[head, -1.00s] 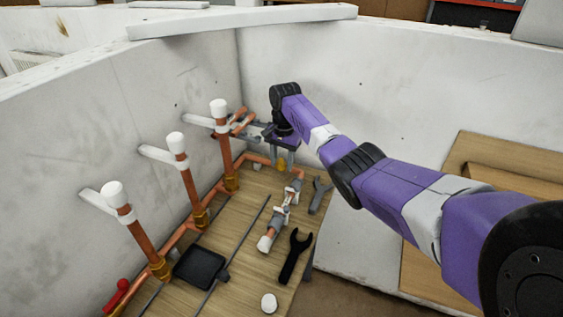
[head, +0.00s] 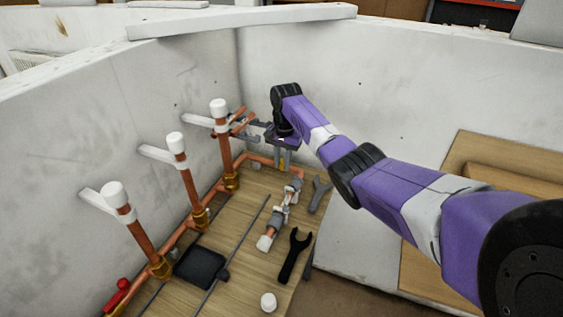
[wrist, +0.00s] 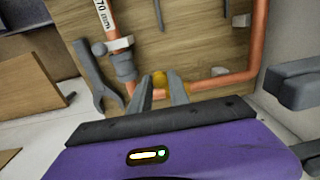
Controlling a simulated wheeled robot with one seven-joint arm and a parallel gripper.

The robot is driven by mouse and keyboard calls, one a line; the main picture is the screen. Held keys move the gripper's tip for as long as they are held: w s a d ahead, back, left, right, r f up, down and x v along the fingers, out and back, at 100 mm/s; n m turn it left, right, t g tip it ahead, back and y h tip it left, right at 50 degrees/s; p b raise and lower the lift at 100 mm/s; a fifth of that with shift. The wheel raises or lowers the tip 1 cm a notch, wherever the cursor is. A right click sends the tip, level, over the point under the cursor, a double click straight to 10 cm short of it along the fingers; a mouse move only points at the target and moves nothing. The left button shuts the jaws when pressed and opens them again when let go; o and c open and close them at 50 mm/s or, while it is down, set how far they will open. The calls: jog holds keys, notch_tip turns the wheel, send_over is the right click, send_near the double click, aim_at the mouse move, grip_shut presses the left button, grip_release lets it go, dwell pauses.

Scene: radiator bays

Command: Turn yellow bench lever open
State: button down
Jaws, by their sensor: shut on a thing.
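The yellow lever (wrist: 160,82) is on the copper pipe at the far end of the bench. In the wrist view it sits between the fingertips of my gripper (wrist: 163,92). In the head view only a small yellow bit of the lever (head: 282,163) shows between the fingers of my gripper (head: 284,162), which points down at the far corner. The gripper is shut on the lever. The fingers hide much of it, so its exact angle is hard to tell.
Three upright copper pipes with white caps (head: 176,140) stand left of my gripper. A grey wrench (head: 319,194), a black wrench (head: 295,256), a jointed pipe piece (head: 280,218) and a black tray (head: 200,267) lie on the wooden bench (head: 240,245). White walls close in behind.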

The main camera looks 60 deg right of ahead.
jog(key=d+n, duration=0.1)
jog(key=n, duration=0.2)
jog(key=s+d+n+b, duration=0.1)
jog(key=n, duration=0.2)
jog(key=s+d+n+b, duration=0.1)
jog(key=d+n, duration=0.1)
jog(key=n, duration=0.2)
jog(key=shift+s+f, duration=0.15)
jog(key=shift+s, duration=0.05)
jog(key=shift+d+n+y+b, duration=0.3)
jog(key=shift+d+n+b, duration=0.3)
jog(key=shift+n+b, duration=0.6)
jog(key=shift+r, duration=0.2)
jog(key=c, duration=1.2)
grip_release()
jog(key=shift+c, duration=0.2)
notch_tip(320, 180, up, 8)
jog(key=shift+d+b, duration=0.25)
jog(key=shift+b, duration=0.1)
